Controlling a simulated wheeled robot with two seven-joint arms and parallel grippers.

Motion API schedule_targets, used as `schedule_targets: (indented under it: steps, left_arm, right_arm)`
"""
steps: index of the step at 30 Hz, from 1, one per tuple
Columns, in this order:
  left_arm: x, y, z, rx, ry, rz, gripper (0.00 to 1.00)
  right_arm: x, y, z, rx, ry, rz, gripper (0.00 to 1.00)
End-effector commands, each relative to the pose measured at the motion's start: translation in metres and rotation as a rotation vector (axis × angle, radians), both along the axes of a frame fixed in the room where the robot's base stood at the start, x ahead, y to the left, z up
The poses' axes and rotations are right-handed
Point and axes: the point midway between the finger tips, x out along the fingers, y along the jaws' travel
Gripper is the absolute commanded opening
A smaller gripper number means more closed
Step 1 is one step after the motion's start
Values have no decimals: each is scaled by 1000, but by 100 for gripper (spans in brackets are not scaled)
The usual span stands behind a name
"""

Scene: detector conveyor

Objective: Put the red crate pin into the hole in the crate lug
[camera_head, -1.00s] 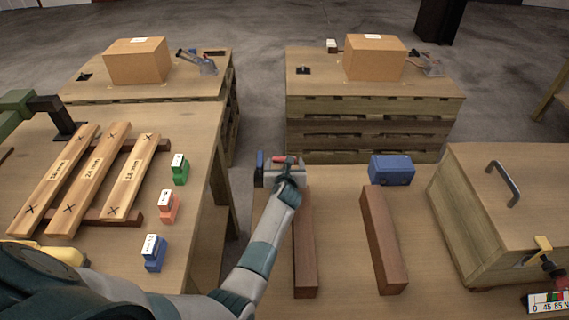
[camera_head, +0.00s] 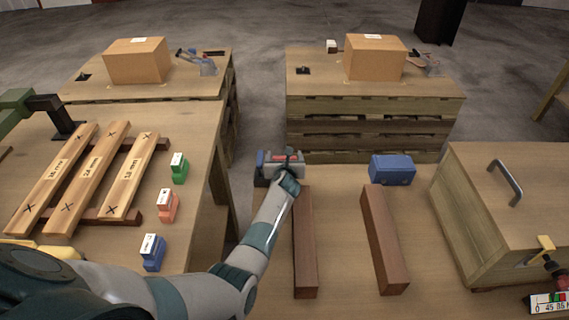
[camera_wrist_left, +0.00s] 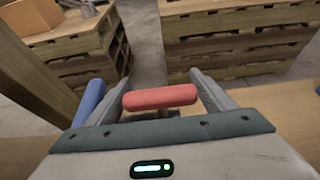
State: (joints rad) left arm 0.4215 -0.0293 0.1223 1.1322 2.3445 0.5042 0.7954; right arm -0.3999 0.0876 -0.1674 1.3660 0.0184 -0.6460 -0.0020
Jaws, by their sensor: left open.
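The fingers are apart, and I see no grip on the pin. A yellow piece (camera_head: 544,244), perhaps the crate lug, is on the front of the wooden crate (camera_head: 470,225) at the right; its hole cannot be made out. My right gripper is not in view.
A blue block (camera_head: 392,170) stands at the table's far edge. Two brown bars (camera_head: 383,240) lie on the table between my left arm and the crate. A red and black clamp-like part and a scale marked in N (camera_head: 548,302) sit at the lower right.

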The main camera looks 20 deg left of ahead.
Motion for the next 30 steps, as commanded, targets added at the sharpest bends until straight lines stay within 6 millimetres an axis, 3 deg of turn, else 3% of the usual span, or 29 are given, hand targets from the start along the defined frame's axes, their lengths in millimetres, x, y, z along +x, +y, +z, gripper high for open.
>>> schedule_targets:
  steps: [16,20,21,30]
  left_arm:
    - [2,1,-1,1,0,0,76]
    - [2,1,-1,1,0,0,45]
    - [2,1,-1,1,0,0,42]
    - [2,1,1,0,-1,0,42]
  right_arm:
    - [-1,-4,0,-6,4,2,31]
    - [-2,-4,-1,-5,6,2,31]
    - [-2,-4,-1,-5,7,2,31]
    - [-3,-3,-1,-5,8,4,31]
